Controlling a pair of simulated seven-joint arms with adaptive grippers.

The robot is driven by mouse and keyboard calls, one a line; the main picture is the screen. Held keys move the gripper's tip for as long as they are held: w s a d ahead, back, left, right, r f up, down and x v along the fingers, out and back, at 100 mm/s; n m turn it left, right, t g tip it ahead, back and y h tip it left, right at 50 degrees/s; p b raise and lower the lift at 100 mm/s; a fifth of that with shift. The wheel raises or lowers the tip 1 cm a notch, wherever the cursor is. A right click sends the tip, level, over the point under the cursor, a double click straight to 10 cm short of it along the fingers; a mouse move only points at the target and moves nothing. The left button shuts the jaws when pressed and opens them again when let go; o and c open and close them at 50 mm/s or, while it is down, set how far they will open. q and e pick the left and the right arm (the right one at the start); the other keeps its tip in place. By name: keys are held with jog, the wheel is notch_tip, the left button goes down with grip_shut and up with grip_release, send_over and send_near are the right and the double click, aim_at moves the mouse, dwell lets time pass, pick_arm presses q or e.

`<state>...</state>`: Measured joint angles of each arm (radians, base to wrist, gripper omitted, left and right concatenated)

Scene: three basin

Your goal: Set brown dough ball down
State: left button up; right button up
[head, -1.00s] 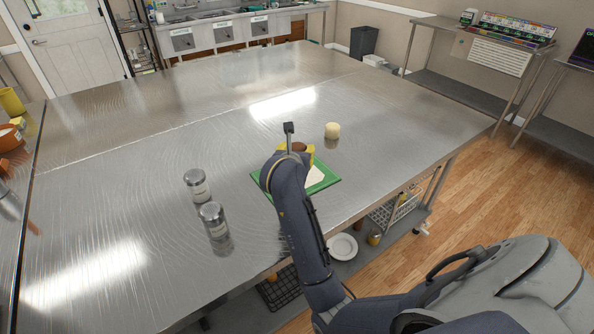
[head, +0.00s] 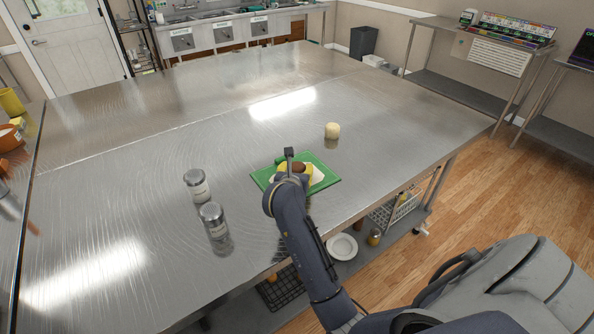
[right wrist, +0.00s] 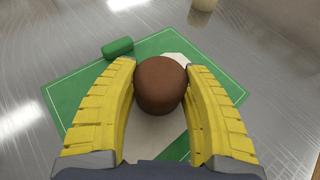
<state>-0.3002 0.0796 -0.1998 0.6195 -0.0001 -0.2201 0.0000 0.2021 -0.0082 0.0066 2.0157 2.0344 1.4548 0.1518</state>
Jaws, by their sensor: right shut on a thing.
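The brown dough ball (right wrist: 160,84) is between the two yellow fingers of my right gripper (right wrist: 161,90) in the right wrist view. The gripper is shut on it, over the green mat (right wrist: 75,95) with a white patch. I cannot tell whether the ball touches the mat. In the head view the brown ball (head: 298,166) shows only in part, and the right gripper (head: 298,172) is mostly behind my own arm. The green mat (head: 325,183) lies near the table's front edge. My left gripper is not in view.
A small green object (right wrist: 117,47) lies at the mat's far edge. A pale dough ball (head: 332,130) sits on the metal table (head: 180,120) beyond the mat. Two metal-lidded jars (head: 196,184) (head: 213,218) stand left of it. The table's far part is clear.

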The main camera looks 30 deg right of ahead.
jog(key=shift+f, duration=0.15)
jog(key=o, duration=1.2)
jog(key=shift+s+a+r, duration=0.1)
jog(key=shift+r, duration=0.1)
jog(key=v, duration=1.1)
jog(key=shift+s+a+r, duration=0.2)
jog(key=shift+s, duration=0.05)
